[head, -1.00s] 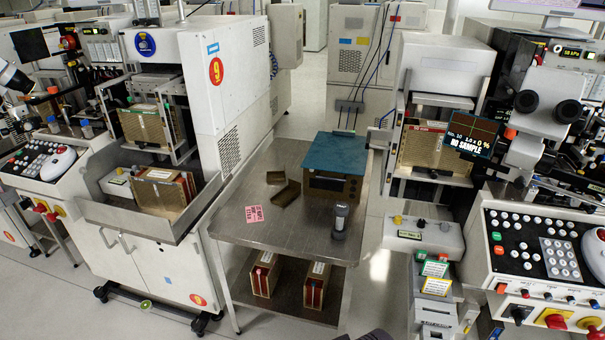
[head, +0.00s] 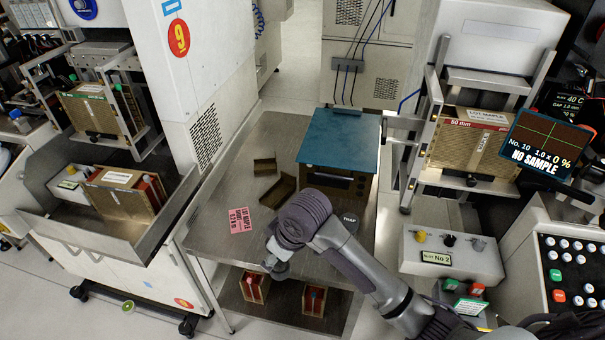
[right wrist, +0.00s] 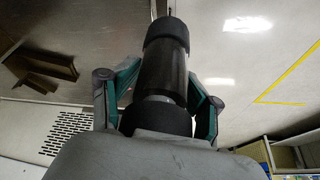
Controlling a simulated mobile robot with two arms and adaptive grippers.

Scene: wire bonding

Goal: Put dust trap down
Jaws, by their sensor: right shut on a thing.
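The dust trap, a dark cylinder with thick black ends (right wrist: 165,75), fills the middle of the right wrist view. My left gripper is out of view.
A blue-topped box (head: 340,140) stands behind the trap. Brown open holders (head: 279,191) and a pink label card (head: 239,220) lie to the left. Bare cart top surrounds the card. A switch box (head: 450,255) stands beyond the cart's right edge.

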